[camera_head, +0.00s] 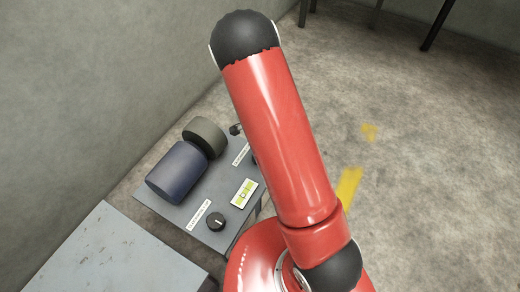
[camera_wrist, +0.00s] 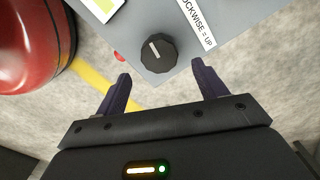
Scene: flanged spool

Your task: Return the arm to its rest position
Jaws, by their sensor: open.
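My gripper (camera_wrist: 161,88) shows in the wrist view with its two dark fingers spread apart and nothing between them. A black knob (camera_wrist: 158,52) with a white pointer line lies just beyond the fingertips, apart from them. In the head view my red arm fills the middle and the gripper itself is hidden. The same knob shows there near the front corner of a grey panel (camera_head: 180,214).
A yellow-green level gauge (camera_head: 244,193) and white labels sit on the panel. A pale grey table (camera_head: 110,255) stands at lower left, close to a wall (camera_head: 90,90). The concrete floor (camera_head: 430,190) with yellow marks is open on the right. Dark legs stand at the top right.

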